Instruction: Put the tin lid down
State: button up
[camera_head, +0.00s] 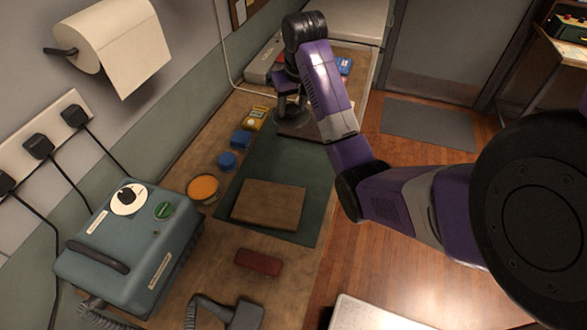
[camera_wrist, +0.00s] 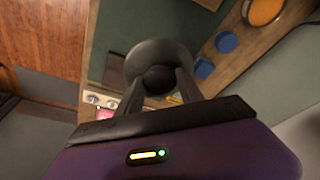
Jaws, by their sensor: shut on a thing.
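My gripper (camera_wrist: 158,78) is shut on the knob of the tin lid (camera_wrist: 160,52), a dark grey round disc, in the wrist view. In the head view my gripper (camera_head: 288,100) is at the far end of the workbench, and the lid (camera_head: 293,117) shows small below it, partly hidden by my arm. The lid is over or close to a dark brown flat piece (camera_head: 308,132) at the far end of the green mat (camera_head: 262,162). I cannot tell whether it touches.
An orange-filled round tin (camera_head: 203,188), a blue round piece (camera_head: 227,160), a blue block (camera_head: 241,138) and a yellow box (camera_head: 255,117) line the mat's left side. A brown board (camera_head: 270,203) lies on the near mat. A teal machine (camera_head: 130,245) stands near left.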

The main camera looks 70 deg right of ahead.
jog(key=shift+w+a+n, duration=0.1)
jog(key=shift+a+n, duration=0.1)
jog(key=shift+n, duration=0.1)
jog(key=shift+f, duration=0.2)
notch_tip(320, 180, down, 15)
jog(key=b, duration=0.2)
jog(key=shift+b, duration=0.35)
jog(key=shift+f, duration=2.3)
jog(key=shift+f, duration=0.15)
jog(key=o, duration=1.4)
